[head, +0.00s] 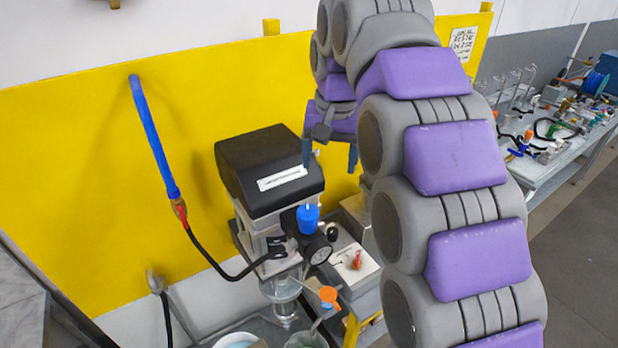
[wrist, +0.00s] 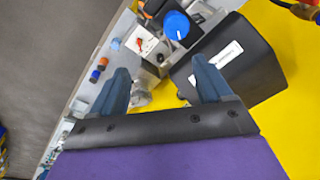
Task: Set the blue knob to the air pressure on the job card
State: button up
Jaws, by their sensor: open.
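The blue knob (head: 308,217) sits on top of a black regulator beside a round pressure gauge (head: 318,250). It also shows near the top of the wrist view (wrist: 177,25) with a white mark on it. The gauge reading is too small to tell. My gripper (head: 330,160) is open and empty, above and behind the knob in the head view. Its two blue fingers (wrist: 164,85) stand apart from the knob. A white card with dark writing (head: 463,42) hangs on the yellow wall; its text cannot be read, and I cannot tell if it is the job card.
A black-topped machine (head: 265,165) stands close to the left of my gripper. A blue hose (head: 155,140) and black hose (head: 215,262) run at left. A white box with a red switch (head: 352,262) stands right of the gauge. A cluttered bench (head: 545,165) is at far right.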

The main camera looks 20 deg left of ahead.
jog(key=a+r+p, duration=0.2)
jog(key=a+r, duration=0.2)
jog(key=d+f+b, duration=0.1)
jog(key=d, duration=0.6)
jog(key=s+d+f+m+g+b, duration=0.1)
jog(key=s+d+f+m+b, duration=0.1)
jog(key=s+d+f+b, duration=1.35)
jog(key=s+d+f, duration=0.3)
jog(key=s+f, duration=0.5)
jog(key=s+d+f+g+b, duration=0.1)
jog(key=s+d+f, duration=0.3)
jog(key=s+f, duration=0.5)
jog(key=shift+s+f+g+h+b, duration=0.2)
jog(key=shift+f+g+h+b, duration=0.15)
jog(key=shift+f, duration=1.7)
